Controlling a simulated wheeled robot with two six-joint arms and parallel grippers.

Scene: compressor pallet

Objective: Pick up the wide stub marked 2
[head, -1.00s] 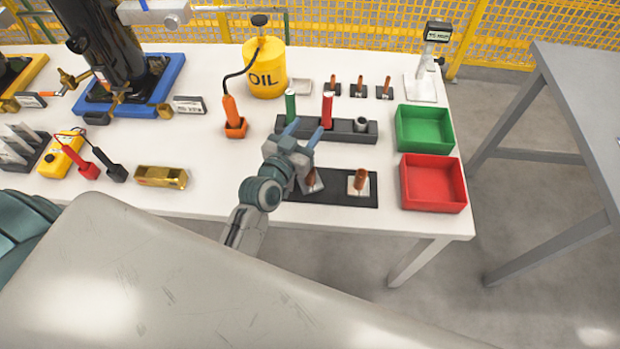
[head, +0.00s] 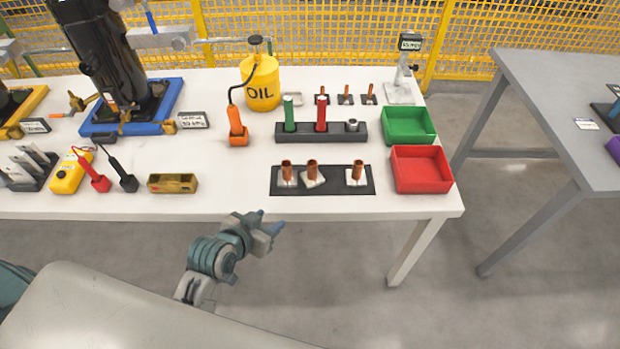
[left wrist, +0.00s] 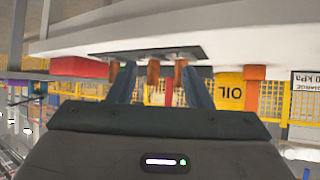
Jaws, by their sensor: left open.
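Three wide copper stubs stand on white pads along a dark mat (head: 335,187) near the table's front edge: a left one (head: 287,170), a middle one (head: 312,172) and a right one (head: 357,171). The middle pad sits turned. I cannot read any number, so which is marked 2 is unclear. My left gripper (head: 272,228) is open and empty in front of the table edge, apart from the stubs. In the upside-down left wrist view, the middle stub (left wrist: 153,73) and left stub (left wrist: 180,73) show between the fingers (left wrist: 161,80). My right gripper is out of view.
Behind the mat is a dark rack (head: 338,136) with green and red cylinders. Right of it are a green bin (head: 408,138) and red bin (head: 422,186). Thin stubs (head: 346,95) and an oil can (head: 262,85) stand farther back.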

